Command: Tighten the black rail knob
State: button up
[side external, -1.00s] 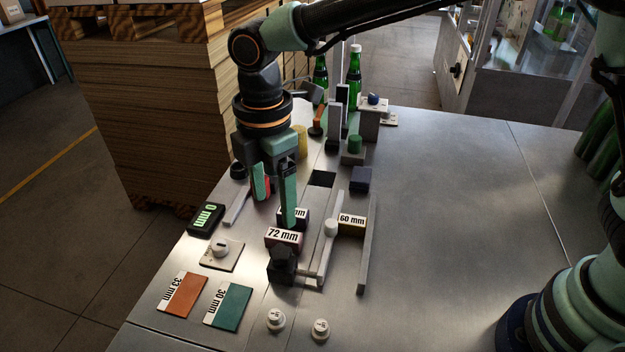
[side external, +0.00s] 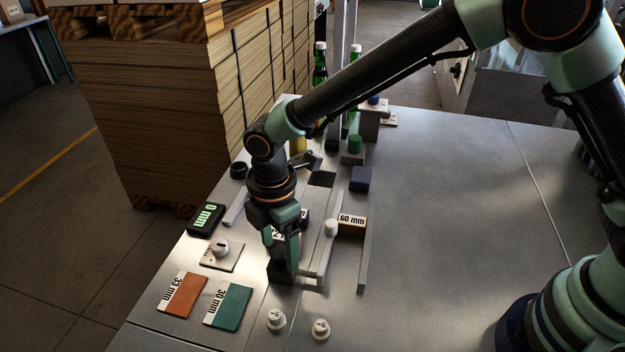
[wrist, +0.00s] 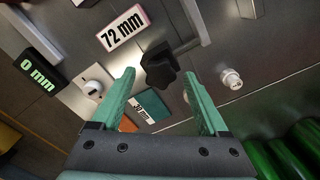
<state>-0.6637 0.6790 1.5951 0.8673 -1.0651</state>
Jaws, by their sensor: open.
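The black rail knob (wrist: 160,64) sits on its dark block (side external: 279,273) near the front end of the rail. My gripper (side external: 284,254) points down over it and hides most of the knob in the side view. In the wrist view my gripper (wrist: 160,78) is open, its green fingers apart, with the knob showing between and just beyond the fingertips. Nothing is held. I cannot tell whether a finger touches the knob.
A 72 mm block (wrist: 122,27) lies behind the knob, and a 60 mm block (side external: 351,226) to the right. A 0 mm display (side external: 206,220), a white dial (side external: 220,248), orange (side external: 182,295) and teal (side external: 228,307) cards surround it.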

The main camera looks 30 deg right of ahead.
jog(key=shift+c, duration=0.3)
grip_shut()
jog(key=shift+m, duration=0.3)
jog(key=m, duration=0.3)
jog(key=shift+m, duration=0.4)
jog(key=m, duration=0.4)
jog(key=shift+w+m, duration=0.1)
jog(key=shift+m, duration=0.2)
jog(key=m, duration=0.4)
jog(key=shift+r+m, duration=0.1)
jog(key=shift+m, duration=2.3)
